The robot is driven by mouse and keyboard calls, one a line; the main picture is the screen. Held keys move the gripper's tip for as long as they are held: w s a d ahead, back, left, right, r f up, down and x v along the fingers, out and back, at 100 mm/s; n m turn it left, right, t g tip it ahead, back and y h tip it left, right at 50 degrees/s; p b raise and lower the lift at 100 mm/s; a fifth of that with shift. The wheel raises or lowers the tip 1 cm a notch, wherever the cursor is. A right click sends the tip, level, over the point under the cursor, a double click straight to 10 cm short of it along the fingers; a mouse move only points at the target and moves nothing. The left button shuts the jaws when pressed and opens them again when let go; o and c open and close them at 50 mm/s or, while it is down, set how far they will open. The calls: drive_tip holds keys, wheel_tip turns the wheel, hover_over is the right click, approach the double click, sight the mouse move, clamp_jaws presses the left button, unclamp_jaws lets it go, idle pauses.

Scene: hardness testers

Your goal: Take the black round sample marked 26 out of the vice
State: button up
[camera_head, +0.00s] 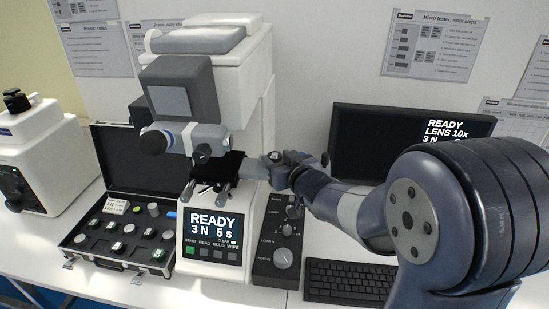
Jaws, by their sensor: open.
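The white micro hardness tester (258,85) stands at the middle of the bench. Its dark stage area (231,163) is below the grey head, and the vice there is small and in shadow. I cannot make out the black round sample marked 26 in it. My gripper (250,168) reaches in from the right, with its grey fingers at the right side of the stage, level with it. It is open, and I see nothing held in it. Whether the fingers are around the sample or beside it I cannot tell.
An open black case (130,180) with several samples lies left of the tester. A control box with knobs (283,258), a keyboard (345,280) and a monitor (350,140) are to the right. The head and eyepiece (154,142) overhang the stage closely. Another white tester (45,140) stands far left.

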drive_tip(key=shift+w, duration=0.1)
drive_tip(key=c, duration=0.8)
